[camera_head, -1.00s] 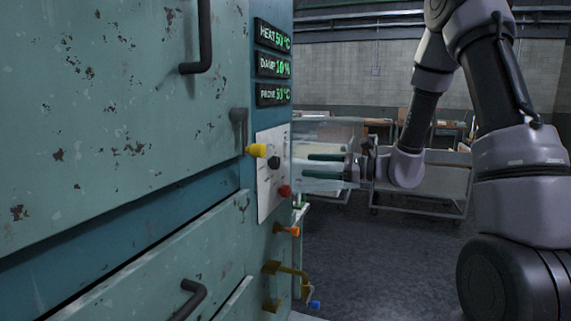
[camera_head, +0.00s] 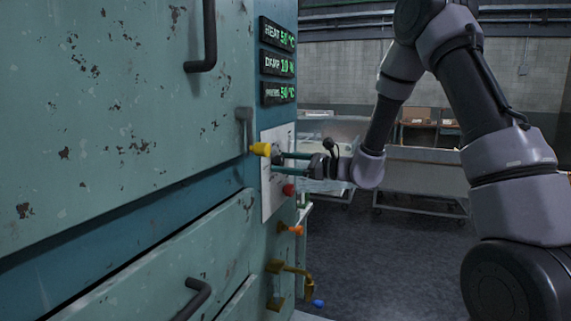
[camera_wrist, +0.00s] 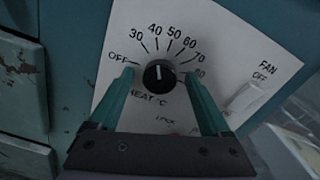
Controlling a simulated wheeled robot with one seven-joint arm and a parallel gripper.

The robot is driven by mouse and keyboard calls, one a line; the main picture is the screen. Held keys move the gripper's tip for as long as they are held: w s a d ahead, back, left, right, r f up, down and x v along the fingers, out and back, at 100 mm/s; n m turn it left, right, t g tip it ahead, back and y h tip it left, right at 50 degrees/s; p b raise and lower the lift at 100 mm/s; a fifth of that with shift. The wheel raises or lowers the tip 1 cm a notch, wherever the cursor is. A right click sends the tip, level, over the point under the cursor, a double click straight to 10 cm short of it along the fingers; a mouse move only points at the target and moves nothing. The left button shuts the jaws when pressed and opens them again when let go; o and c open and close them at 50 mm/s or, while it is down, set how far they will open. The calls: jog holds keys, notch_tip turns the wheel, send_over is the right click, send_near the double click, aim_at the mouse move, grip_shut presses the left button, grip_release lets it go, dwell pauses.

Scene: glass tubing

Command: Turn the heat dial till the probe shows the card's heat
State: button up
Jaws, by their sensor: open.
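The black heat dial (camera_wrist: 158,74) sits on a white plate (camera_wrist: 205,40) marked OFF and 30 to 80, with HEAT °C below. Its white mark points up, about between 40 and 50. My gripper (camera_wrist: 159,82) is open, with one green finger on each side of the dial; I cannot tell whether they touch it. In the head view my gripper (camera_head: 278,163) reaches the plate from the right. The heat display (camera_head: 278,34) seems to read 50 °C. The probe display (camera_head: 278,93) also seems to read 50 °C. I see no card with a heat on it.
A damp display (camera_head: 277,64) sits between the other two. A yellow knob (camera_head: 260,149) is close left of my fingers, and a red knob (camera_head: 288,189) is below. A fan switch (camera_wrist: 244,98) lies right of the dial. Orange and brass fittings (camera_head: 290,268) stick out lower down.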

jog(key=c, duration=1.3)
jog(key=shift+m, duration=1.4)
grip_shut()
jog(key=o, duration=1.3)
grip_release()
jog(key=shift+d, duration=0.1)
jog(key=v, duration=1)
jog(key=shift+d, duration=0.3)
jog(key=shift+s, duration=0.15)
